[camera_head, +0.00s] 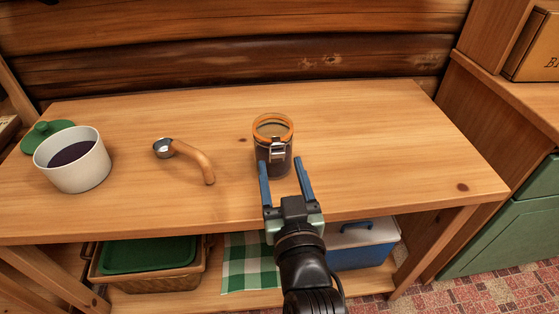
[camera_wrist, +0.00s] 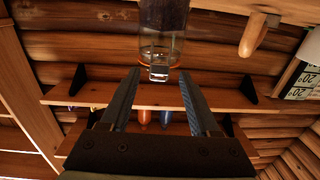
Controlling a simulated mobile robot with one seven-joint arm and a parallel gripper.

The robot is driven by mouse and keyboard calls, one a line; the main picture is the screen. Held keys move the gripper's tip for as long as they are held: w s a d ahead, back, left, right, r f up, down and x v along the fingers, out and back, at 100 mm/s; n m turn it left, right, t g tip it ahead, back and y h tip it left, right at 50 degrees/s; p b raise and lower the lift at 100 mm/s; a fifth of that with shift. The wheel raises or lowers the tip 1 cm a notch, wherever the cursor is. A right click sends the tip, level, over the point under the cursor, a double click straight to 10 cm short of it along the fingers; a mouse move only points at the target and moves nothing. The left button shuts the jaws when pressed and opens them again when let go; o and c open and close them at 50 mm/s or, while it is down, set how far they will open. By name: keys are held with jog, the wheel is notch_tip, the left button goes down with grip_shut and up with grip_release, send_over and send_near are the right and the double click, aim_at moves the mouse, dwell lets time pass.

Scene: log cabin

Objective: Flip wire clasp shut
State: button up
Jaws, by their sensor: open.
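A glass jar (camera_head: 272,160) with dark contents and an orange ring at its top stands upright on the wooden table. A metal wire clasp (camera_head: 277,153) is on its front, facing my gripper; whether it is latched cannot be told. My gripper (camera_head: 281,163) is open and empty, its blue fingers pointing at the jar's front, one on each side of the clasp in the picture. In the wrist view, the jar (camera_wrist: 163,18) is at the top, with the clasp (camera_wrist: 159,73) between the fingertips (camera_wrist: 160,78). Contact cannot be told.
A scoop with a wooden handle (camera_head: 193,160) lies left of the jar. A white pot (camera_head: 75,169) with dark contents and a green lid (camera_head: 47,136) are further left. The table (camera_head: 390,150) is clear right of the jar. A log wall (camera_head: 250,50) stands behind.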

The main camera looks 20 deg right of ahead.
aim_at(278, 156)
jog(key=shift+x, duration=1.4)
grip_shut()
